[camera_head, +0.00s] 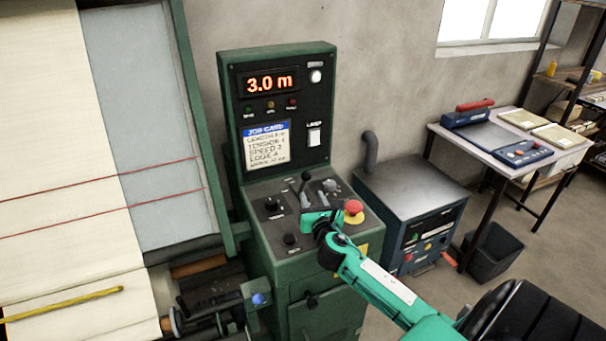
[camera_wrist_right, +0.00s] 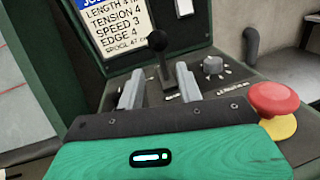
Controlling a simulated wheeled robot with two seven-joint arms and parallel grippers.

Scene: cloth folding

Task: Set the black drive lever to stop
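The black drive lever (camera_head: 306,179) stands up from the sloped top of the green console, with a round black knob. In the right wrist view the lever (camera_wrist_right: 161,58) shows upright, its stem in the gap between my two grey fingers. My right gripper (camera_head: 313,198) is open over the console top, its fingers pointing at the lever. In the right wrist view the gripper (camera_wrist_right: 159,78) has a clear gap between its fingers, and neither visibly touches the stem. The lever's position labels are partly hidden and too small to read. My left gripper is not in view.
A red emergency button (camera_head: 353,208) on a yellow base sits right of my gripper. Black knobs (camera_head: 272,204) and a grey dial (camera_wrist_right: 213,66) flank the lever. A panel with a 3.0 m display (camera_head: 269,83) and a job card (camera_head: 267,146) rises behind.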

